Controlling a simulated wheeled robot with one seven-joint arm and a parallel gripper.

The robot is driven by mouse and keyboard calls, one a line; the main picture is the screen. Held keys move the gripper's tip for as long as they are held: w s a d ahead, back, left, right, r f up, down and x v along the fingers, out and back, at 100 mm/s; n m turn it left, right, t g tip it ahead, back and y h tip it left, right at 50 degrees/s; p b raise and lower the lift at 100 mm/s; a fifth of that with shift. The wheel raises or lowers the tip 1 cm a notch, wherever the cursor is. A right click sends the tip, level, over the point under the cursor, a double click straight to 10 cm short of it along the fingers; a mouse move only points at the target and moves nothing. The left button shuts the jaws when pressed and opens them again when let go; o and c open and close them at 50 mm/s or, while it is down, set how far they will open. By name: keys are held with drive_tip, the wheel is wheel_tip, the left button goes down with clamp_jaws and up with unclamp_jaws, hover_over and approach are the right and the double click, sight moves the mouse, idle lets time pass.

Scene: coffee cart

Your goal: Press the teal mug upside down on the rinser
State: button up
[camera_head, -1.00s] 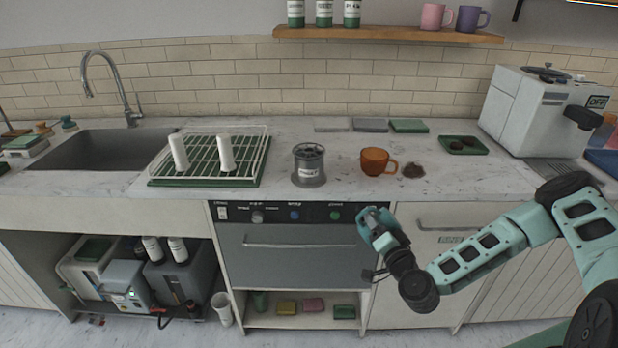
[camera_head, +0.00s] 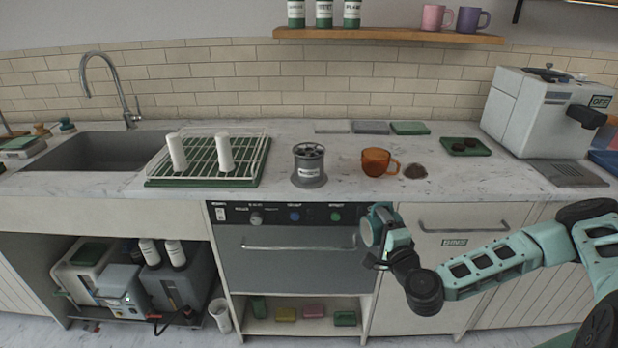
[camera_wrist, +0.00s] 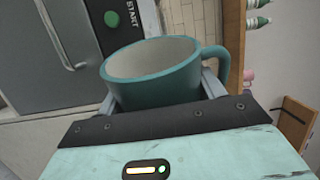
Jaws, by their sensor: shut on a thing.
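The teal mug (camera_wrist: 165,75) is held between my gripper's fingers in the wrist view, its pale inside showing and its handle at the right. In the head view the teal mug (camera_head: 371,229) is small at the end of my arm, in front of the dishwasher's right side and below the counter edge. My gripper (camera_wrist: 165,98) is shut on it; it also shows in the head view (camera_head: 380,232). The rinser, which I take to be the grey round device with a dark spoked top (camera_head: 309,165), stands on the counter, up and left of the mug.
An orange mug (camera_head: 376,162) stands right of the rinser, with a dark spill (camera_head: 415,172) beside it. A drying rack (camera_head: 255,170) stands to the left. The counter edge lies above my gripper. The front strip of counter near the rinser is clear.

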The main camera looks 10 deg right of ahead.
drive_tip(key=m+b, duration=0.1)
drive_tip(key=m, duration=0.2)
drive_tip(key=shift+f+b, duration=0.2)
drive_tip(key=shift+b, duration=0.2)
drive_tip(key=m+b, duration=0.1)
drive_tip(key=m, duration=0.1)
drive_tip(key=shift+r+m, duration=0.1)
drive_tip(key=shift+m, duration=0.2)
drive_tip(key=shift+r, duration=0.15)
drive_tip(key=shift+m, duration=0.3)
drive_tip(key=m+b, duration=0.1)
drive_tip(key=m, duration=0.1)
drive_tip(key=shift+f+m+b, duration=0.3)
drive_tip(key=shift+m+b, duration=0.1)
drive_tip(key=m+b, duration=0.1)
drive_tip(key=m, duration=0.1)
drive_tip(key=shift+r+m, duration=0.15)
drive_tip(key=shift+m, duration=0.15)
drive_tip(key=shift+r, duration=0.15)
